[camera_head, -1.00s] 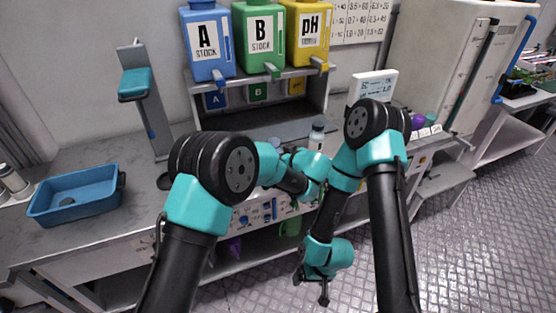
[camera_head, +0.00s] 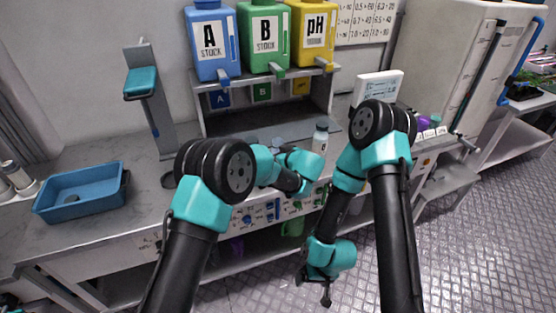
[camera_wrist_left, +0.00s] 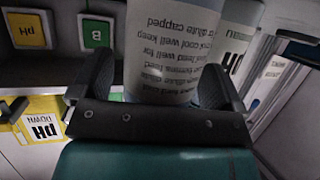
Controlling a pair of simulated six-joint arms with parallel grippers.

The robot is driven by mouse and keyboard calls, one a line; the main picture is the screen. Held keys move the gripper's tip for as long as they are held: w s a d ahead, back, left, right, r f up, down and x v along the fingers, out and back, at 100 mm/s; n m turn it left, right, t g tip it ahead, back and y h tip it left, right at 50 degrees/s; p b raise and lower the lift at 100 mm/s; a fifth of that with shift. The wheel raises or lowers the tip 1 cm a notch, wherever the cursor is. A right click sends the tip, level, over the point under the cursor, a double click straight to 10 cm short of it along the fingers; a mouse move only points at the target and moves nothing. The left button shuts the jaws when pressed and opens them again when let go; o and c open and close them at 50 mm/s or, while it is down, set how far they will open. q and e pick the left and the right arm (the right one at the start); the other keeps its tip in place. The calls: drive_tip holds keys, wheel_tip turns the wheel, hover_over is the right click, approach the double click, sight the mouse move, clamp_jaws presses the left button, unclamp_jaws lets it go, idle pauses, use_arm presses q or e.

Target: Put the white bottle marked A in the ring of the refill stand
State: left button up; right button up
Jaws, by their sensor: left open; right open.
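A white bottle (camera_wrist_left: 165,50) with printed text on its label stands between the fingers of my left gripper (camera_wrist_left: 155,88) in the left wrist view. Those fingers are apart, one on each side of it. The letter on this bottle is not visible. A second white bottle (camera_wrist_left: 238,45) marked pH is right behind it. In the head view my left forearm hides the left fingertips. A white bottle with a dark cap (camera_head: 320,138) stands just beyond that forearm. My right gripper (camera_head: 326,292) hangs open and empty in front of the bench. A post with a teal head (camera_head: 140,82), possibly the refill stand, is at left; its ring is unclear.
A blue tray (camera_head: 82,208) lies on the bench at left. A rack (camera_head: 330,100) carries blue A, green B and yellow pH stock containers. A white display (camera_head: 380,84) stands to its right. Bench surface between tray and post is clear.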

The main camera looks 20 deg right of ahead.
idle(0.5)
use_arm(q)
drive_tip(key=c, duration=1.3)
drive_tip(key=shift+o, duration=0.2)
drive_tip(key=shift+r, duration=0.1)
wheel_tip(320, 180, up, 10)
